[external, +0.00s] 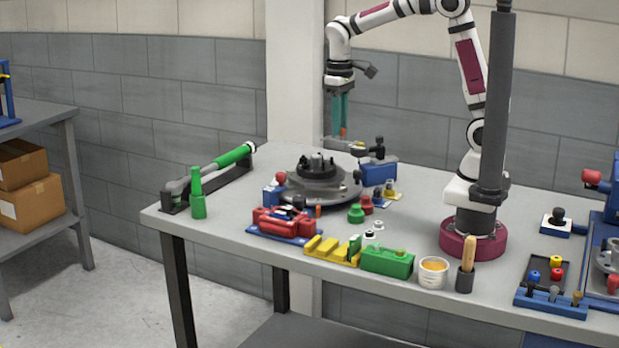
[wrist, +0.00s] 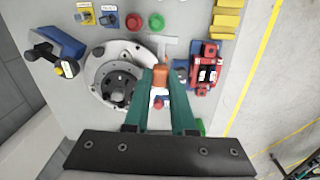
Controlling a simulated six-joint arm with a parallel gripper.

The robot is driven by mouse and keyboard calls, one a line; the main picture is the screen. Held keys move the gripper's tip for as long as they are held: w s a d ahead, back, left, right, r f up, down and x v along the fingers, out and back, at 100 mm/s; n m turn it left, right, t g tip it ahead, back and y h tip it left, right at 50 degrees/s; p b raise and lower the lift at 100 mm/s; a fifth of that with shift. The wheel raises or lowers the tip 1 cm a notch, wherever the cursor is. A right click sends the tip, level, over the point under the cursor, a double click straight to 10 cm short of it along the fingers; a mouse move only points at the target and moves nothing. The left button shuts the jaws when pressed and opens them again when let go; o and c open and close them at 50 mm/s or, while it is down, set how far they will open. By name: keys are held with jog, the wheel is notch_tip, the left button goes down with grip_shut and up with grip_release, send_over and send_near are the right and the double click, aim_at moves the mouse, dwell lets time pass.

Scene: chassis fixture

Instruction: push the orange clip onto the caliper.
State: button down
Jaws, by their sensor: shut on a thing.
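The orange clip shows in the wrist view (wrist: 160,77), held between the teal fingertips of my gripper (wrist: 160,72). In the external view my gripper (external: 341,122) is high above the back of the table, with a little orange (external: 344,131) at its tips. What looks like the caliper is the red part (external: 283,220) on a blue base near the table's front left; it also shows in the wrist view (wrist: 204,72), right of the fingers. The clip is well above the table and apart from the caliper. The fingers hide part of the clip.
A round grey hub (external: 318,188) with a black centre stands behind the caliper. A yellow block (external: 330,250), a green block (external: 387,262) and a white cup (external: 433,271) line the front edge. A green-handled tool (external: 233,155) lies on a black rack at left.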

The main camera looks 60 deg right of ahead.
jog(key=r, duration=0.3)
jog(key=shift+w+d+n, duration=0.2)
jog(key=shift+w+n, duration=0.1)
jog(key=shift+w, duration=0.05)
jog(key=shift+w+a+f, duration=1.25)
jog(key=shift+a+f, duration=1.05)
jog(key=shift+f, duration=0.45)
jog(key=shift+w+a+f, duration=1.3)
jog(key=shift+a+f, duration=0.95)
jog(key=shift+f, duration=0.45)
jog(key=shift+w+a+f, duration=1.25)
jog(key=shift+a+f, duration=1.05)
jog(key=shift+f, duration=0.45)
jog(key=shift+f, duration=0.55)
jog(key=shift+f, duration=0.75)
jog(key=c, duration=1.1)
grip_release()
